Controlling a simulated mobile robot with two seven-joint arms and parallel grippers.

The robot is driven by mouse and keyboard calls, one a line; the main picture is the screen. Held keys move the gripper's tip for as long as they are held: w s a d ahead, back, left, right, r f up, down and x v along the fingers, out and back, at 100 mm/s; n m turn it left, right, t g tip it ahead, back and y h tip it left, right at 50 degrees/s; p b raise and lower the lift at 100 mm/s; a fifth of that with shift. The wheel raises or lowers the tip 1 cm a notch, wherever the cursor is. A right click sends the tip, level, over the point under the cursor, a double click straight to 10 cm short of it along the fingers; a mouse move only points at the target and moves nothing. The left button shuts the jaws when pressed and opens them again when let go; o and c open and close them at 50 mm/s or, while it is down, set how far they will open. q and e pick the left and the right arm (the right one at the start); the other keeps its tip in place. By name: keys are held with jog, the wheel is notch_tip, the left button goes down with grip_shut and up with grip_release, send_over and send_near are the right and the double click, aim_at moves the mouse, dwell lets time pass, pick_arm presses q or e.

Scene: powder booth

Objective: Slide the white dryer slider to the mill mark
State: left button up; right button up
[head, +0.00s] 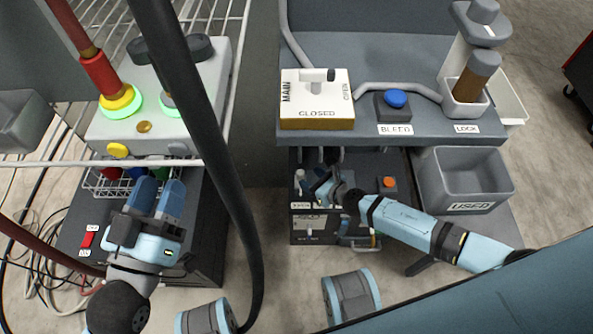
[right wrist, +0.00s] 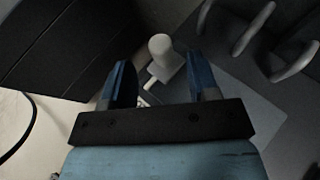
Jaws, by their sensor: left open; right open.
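A small white knob (head: 299,175), which looks like the dryer slider, stands at the left of the dark unit (head: 297,232) under the grey bench. My right gripper (head: 322,184) is open just right of it. In the right wrist view the white knob (right wrist: 160,45) shows upright in the gap between the two blue fingers, beyond their tips, with no visible contact. The mill mark is too small to make out. My left gripper (head: 158,192) is open and empty, in front of the wire basket at the left.
On the grey bench (head: 385,47) are a MAIN valve plate (head: 312,120), a blue BLEED button (head: 395,98) and a LOCK holder (head: 464,102). A grey USED bin (head: 470,208) is at the right. A black hose (head: 200,115) hangs between my arms. Rounded grey hooks (right wrist: 250,30) show near the right gripper.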

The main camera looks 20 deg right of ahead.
aim_at(304, 174)
jog(key=b+x, duration=0.1)
jog(key=x, duration=0.6)
jog(key=shift+a+b, duration=0.1)
jog(key=shift+b, duration=0.3)
pick_arm(q)
notch_tip(304, 174, down, 3)
jog(key=shift+w+d+f+g, duration=0.1)
jog(key=shift+w+g, duration=0.05)
jog(key=shift+g, duration=0.45)
pick_arm(e)
grip_shut()
